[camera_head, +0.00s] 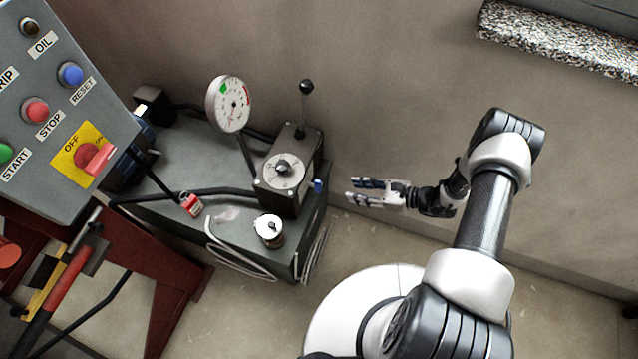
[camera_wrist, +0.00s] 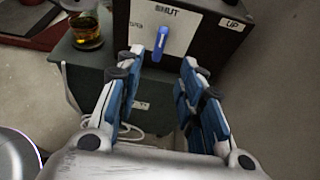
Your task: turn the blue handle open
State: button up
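The blue handle (camera_wrist: 160,42) is on the face of a dark valve box (camera_wrist: 201,37), just below a label reading SHUT, and tilts slightly. In the head view the handle (camera_head: 318,185) is a small blue piece on the right side of the box (camera_head: 291,170). My gripper (camera_head: 352,190) is a short way right of the handle, pointing at it. In the wrist view my gripper (camera_wrist: 158,62) is open, its two blue-padded fingers apart and nothing between their pads. The handle shows beyond the fingertips, between them. I see no contact.
A round gauge (camera_head: 229,104) and a black-knobbed lever (camera_head: 306,88) rise from the machine. A grey control panel (camera_head: 62,110) stands at left. A glass cup with amber liquid (camera_wrist: 86,31) sits left of the box. The wall is close behind my arm.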

aim_at(318, 186)
jog(key=b+x, duration=0.2)
jog(key=x, duration=1.2)
jog(key=shift+w+a+f, duration=0.15)
jog(key=shift+a+f, duration=0.05)
jog(key=shift+a, duration=0.05)
jog(key=shift+c, duration=0.4)
grip_shut()
